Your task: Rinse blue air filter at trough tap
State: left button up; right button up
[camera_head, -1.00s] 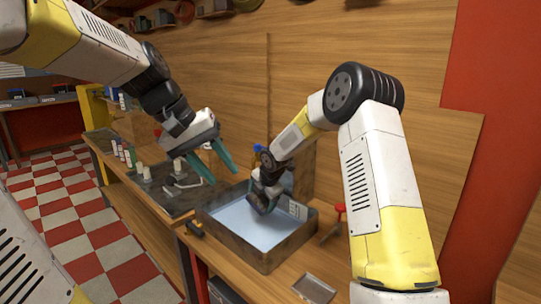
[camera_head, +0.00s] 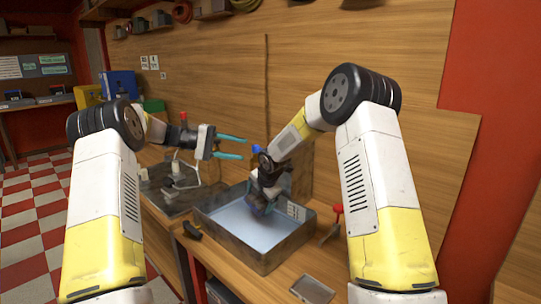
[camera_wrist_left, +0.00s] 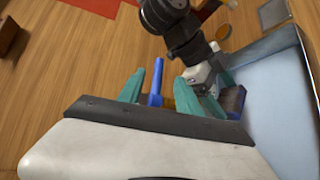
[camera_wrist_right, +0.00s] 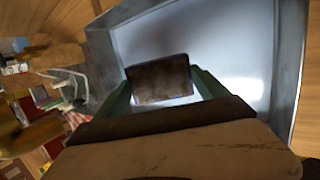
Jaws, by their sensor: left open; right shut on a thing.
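The air filter is a brown, dirty-looking block (camera_wrist_right: 160,80) with a thin bluish edge. My right gripper (camera_head: 262,205) is shut on it, inside the trough (camera_head: 292,245); it also shows in the left wrist view (camera_wrist_left: 232,100). In the head view the filter is mostly hidden by the gripper. The tap's blue top (camera_head: 256,149) stands at the trough's back, beside my right wrist. My left gripper (camera_head: 243,148) is open, fingers pointing right at the blue top. In the left wrist view the blue post (camera_wrist_left: 156,82) appears between its fingers; contact cannot be told.
A dark tray (camera_head: 165,192) with small fittings lies left of the trough. A red-handled tool (camera_head: 337,212) and a small grey dish (camera_head: 313,289) lie to its right and front. A wooden wall rises close behind. My right forearm is close to the left gripper.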

pick_arm(q)
jog(key=shift+h, duration=0.4)
jog(key=d+f, duration=0.1)
jog(key=d, duration=0.6)
jog(key=w+d+f, duration=0.1)
jog(key=d, duration=0.3)
jog(key=shift+w+f, duration=0.1)
jog(key=shift+f, duration=0.2)
jog(key=shift+c, duration=0.2)
grip_shut()
dwell(0.6)
